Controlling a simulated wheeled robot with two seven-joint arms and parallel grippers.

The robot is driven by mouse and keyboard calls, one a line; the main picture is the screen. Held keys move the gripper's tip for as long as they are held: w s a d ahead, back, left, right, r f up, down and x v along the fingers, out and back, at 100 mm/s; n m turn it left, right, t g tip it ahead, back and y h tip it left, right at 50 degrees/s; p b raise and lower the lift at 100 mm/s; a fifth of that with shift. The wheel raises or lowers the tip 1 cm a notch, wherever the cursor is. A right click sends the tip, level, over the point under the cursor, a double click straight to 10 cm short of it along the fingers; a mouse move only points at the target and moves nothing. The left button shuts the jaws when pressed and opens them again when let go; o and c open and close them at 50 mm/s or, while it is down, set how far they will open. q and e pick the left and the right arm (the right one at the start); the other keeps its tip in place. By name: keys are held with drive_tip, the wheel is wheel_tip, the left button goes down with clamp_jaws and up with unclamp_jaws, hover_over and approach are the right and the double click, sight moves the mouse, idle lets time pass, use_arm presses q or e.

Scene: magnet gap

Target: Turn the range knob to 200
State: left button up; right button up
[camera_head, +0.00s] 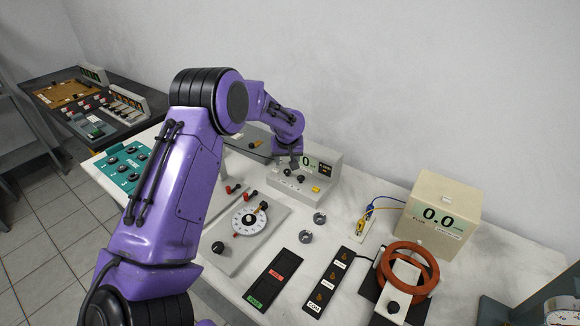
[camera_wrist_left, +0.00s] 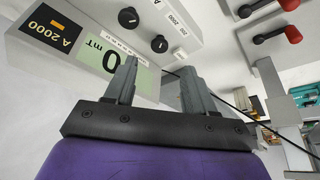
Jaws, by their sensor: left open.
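The grey meter box (camera_head: 328,176) stands at the back of the table. My right gripper is out of view.
A dial plate (camera_head: 250,219), red-handled switches (camera_wrist_left: 268,20) and two small rings (camera_head: 306,237) lie in front of the meter. A box reading 0.0 (camera_head: 441,216) and an orange coil (camera_head: 411,268) stand to the right. A white wall is behind.

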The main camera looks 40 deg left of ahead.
sight(287, 171)
use_arm(q)
drive_tip(key=p+x, duration=0.1)
drive_tip(key=x, duration=0.6)
drive_tip(key=shift+w+f, duration=0.25)
drive_tip(key=shift+s+r, duration=0.3)
drive_tip(key=shift+s, duration=0.1)
drive_tip(key=shift+w, duration=0.1)
clamp_jaws()
